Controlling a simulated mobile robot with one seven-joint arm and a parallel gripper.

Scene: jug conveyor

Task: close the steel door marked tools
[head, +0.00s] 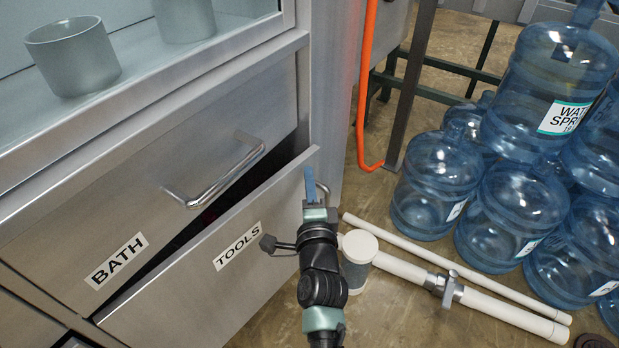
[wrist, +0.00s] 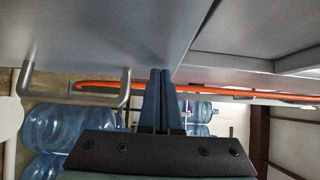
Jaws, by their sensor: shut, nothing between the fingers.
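The steel door marked TOOLS (head: 218,268) stands ajar on the cabinet, with a dark gap along its upper edge. In the wrist view a grey steel panel (wrist: 110,30), apparently this door, fills the upper left, with a bar handle (wrist: 75,97) at left. My gripper (head: 310,180) is at the door's upper right corner, its blue fingers pressed together and pointing up past the edge. The fingers also show in the wrist view (wrist: 160,78), together and empty, their tips by the panel's edge. I cannot tell whether they touch it. The arm hides part of the door's handle.
A closed BATH front (head: 150,190) with a bar handle (head: 215,178) sits above the door. An orange hooked rod (head: 363,90) hangs right of the cabinet. White pipes (head: 470,290) lie on the floor, and blue water jugs (head: 435,185) stand at right.

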